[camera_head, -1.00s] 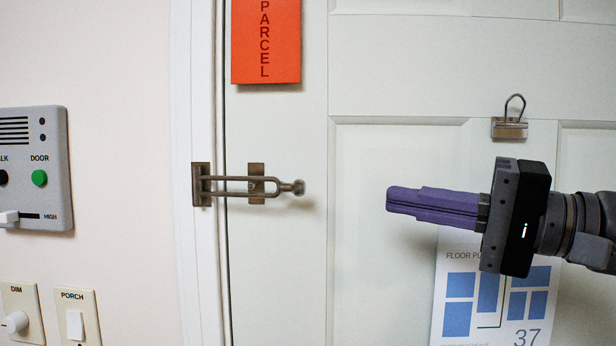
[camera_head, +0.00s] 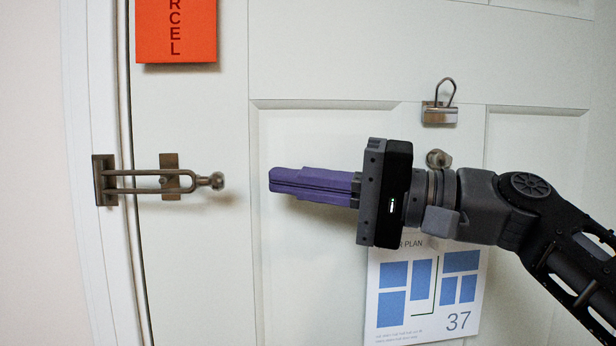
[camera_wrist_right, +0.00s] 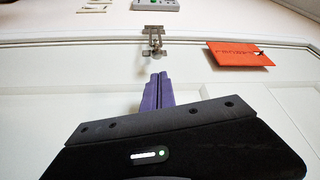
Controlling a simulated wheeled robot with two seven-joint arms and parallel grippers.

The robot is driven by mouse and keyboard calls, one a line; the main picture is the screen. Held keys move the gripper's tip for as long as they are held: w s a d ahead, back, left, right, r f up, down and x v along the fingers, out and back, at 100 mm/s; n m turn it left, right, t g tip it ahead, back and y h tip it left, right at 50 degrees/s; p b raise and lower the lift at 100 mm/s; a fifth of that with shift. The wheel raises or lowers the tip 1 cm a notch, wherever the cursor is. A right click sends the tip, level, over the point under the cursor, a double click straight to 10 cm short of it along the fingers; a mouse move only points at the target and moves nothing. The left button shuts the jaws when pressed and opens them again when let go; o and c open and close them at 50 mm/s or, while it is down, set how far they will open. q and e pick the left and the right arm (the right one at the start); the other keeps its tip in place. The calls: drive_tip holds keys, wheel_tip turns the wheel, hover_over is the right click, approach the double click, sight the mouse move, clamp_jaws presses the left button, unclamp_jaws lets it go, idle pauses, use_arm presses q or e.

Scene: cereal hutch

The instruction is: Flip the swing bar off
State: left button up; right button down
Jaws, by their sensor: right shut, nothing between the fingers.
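The swing bar (camera_head: 140,190) is a brown metal loop hinged on a plate (camera_head: 104,181) on the door frame. It lies across the gap onto the door, around the stud on a small door plate (camera_head: 169,161), and ends in a round knob (camera_head: 217,181). My right gripper (camera_head: 272,180) has purple fingers, shut and empty, pointing left toward the knob with a clear gap between. In the right wrist view the fingers (camera_wrist_right: 159,78) point up toward the bar's knob (camera_wrist_right: 155,52), apart from it. My left gripper is not in view.
An orange parcel card (camera_head: 176,28) hangs on the door above the bar. A metal clip (camera_head: 440,113) and a round knob (camera_head: 438,159) are on the door near my right wrist. A floor plan sheet (camera_head: 425,300) hangs below my arm. The door surface around the fingers is clear.

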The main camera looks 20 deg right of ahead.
sight(241, 176)
drive_tip(key=p+x, duration=0.1)
drive_tip(key=x, duration=0.5)
drive_tip(key=shift+w+a, duration=0.2)
drive_tip(key=shift+a, duration=0.1)
